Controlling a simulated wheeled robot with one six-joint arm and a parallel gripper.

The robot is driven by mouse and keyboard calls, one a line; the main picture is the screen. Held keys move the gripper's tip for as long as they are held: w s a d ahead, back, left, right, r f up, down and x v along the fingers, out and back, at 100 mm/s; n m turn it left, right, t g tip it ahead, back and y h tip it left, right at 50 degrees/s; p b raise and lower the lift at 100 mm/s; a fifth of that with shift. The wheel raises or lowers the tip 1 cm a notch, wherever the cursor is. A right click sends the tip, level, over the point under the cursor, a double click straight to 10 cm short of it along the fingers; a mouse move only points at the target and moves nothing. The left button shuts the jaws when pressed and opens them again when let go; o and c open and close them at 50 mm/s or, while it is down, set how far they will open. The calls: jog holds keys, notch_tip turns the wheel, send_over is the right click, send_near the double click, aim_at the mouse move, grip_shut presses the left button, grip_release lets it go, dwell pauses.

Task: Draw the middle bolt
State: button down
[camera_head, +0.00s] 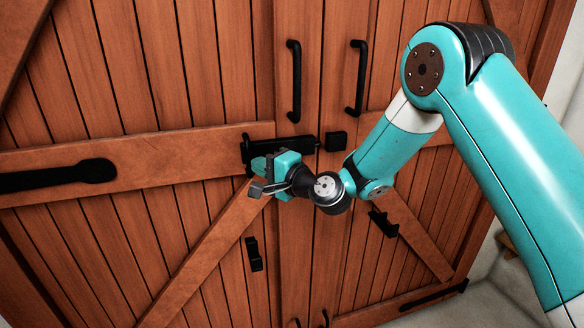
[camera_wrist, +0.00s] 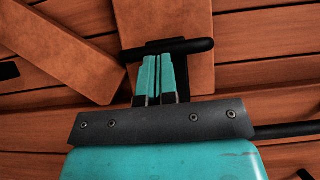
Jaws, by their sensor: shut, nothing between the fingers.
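The middle bolt (camera_head: 310,141) is a black horizontal bar on the rail of the wooden double doors, with a square black block (camera_head: 335,141) just right of it. My gripper (camera_head: 262,168) is at the bolt's left part and hides some of it. In the wrist view, a black crossbar (camera_wrist: 195,46) with rounded ends, seemingly the bolt's handle, lies right at the fingertips. My gripper (camera_wrist: 159,58) there has its two teal fingers together, with nothing between them. The tips overlap the crossbar in the picture; I cannot tell whether they touch it.
Two black pull handles (camera_head: 294,82) (camera_head: 357,78) stand above the bolt. Smaller black fittings (camera_head: 254,254) (camera_head: 383,222) sit lower on the doors. A long black hinge strap (camera_head: 60,176) is at left. Diagonal braces (camera_head: 205,258) stand out from the planks.

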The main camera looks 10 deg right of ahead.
jog(key=w+d+b+v, duration=0.1)
jog(key=b+v, duration=0.5)
jog(key=v, duration=0.6)
jog(key=shift+d+b, duration=0.35)
jog(key=shift+d, duration=0.45)
jog(key=shift+w, duration=0.1)
jog(key=s+a+r+n+g+p, duration=0.2)
jog(key=s+a+n+g, duration=0.1)
jog(key=s+n+g, duration=0.4)
jog(key=s+a+r+n+g+p, duration=0.1)
jog(key=s+a+n+g+p, duration=0.15)
jog(key=s+a+n, duration=0.4)
jog(key=s+d+n+g+h+p, duration=0.1)
jog(key=s+d+n+g+h, duration=0.2)
jog(key=s+d+h, duration=0.4)
jog(key=s+d+g, duration=0.1)
jog(key=s+d, duration=0.2)
jog(key=s, duration=0.5)
jog(key=shift+s+d+h, duration=0.2)
jog(key=shift+d+h, duration=0.1)
jog(key=shift+d, duration=0.05)
jog(key=shift+r, duration=0.15)
